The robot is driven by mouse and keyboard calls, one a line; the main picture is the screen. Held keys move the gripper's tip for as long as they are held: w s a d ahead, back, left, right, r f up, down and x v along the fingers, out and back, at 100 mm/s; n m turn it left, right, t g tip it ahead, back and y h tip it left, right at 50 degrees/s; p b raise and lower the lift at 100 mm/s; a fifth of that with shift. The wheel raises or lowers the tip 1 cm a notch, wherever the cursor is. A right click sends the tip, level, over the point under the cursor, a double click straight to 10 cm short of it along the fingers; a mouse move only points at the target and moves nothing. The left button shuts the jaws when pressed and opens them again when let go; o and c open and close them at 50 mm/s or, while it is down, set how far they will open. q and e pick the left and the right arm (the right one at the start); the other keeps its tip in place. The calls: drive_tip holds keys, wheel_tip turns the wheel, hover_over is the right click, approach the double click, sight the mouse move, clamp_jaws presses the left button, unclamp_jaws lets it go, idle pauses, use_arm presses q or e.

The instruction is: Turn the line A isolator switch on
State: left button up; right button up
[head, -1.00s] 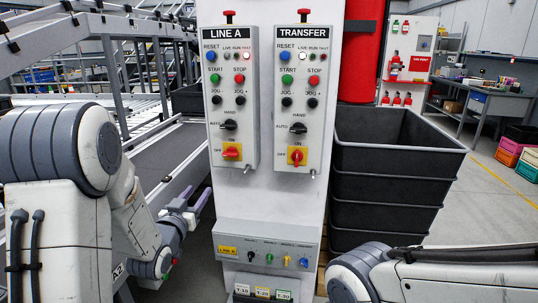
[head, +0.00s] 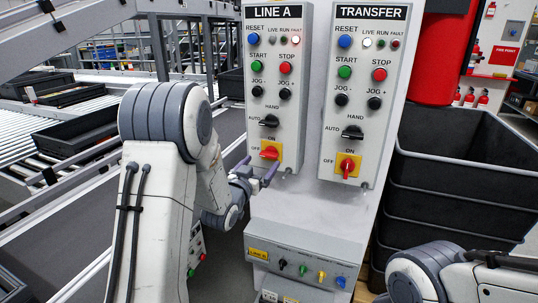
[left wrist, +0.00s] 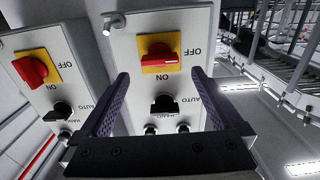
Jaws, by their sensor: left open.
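The line A isolator switch (head: 270,152) is a red handle on a yellow plate low on the grey LINE A panel (head: 273,95). Its handle lies sideways, towards OFF. It also shows upside down in the left wrist view (left wrist: 159,55), its handle level with OFF. My left gripper (head: 257,171) is open and empty just below the switch in the head view. In the left wrist view its purple fingers (left wrist: 162,77) stand apart on either side of the switch, with no contact seen. My right gripper is out of view.
The TRANSFER panel (head: 362,95) sits close beside, with its own red isolator (head: 347,168), its handle upright. A lower box (head: 300,265) with coloured knobs juts out below. Stacked black bins (head: 450,180) stand at right, a conveyor (head: 70,125) at left.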

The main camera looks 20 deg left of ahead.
sight(267, 156)
use_arm(q)
drive_tip(key=w, duration=0.5)
drive_tip(key=shift+w+p, duration=0.3)
drive_tip(key=shift+d, duration=0.1)
drive_tip(key=c, duration=1.3)
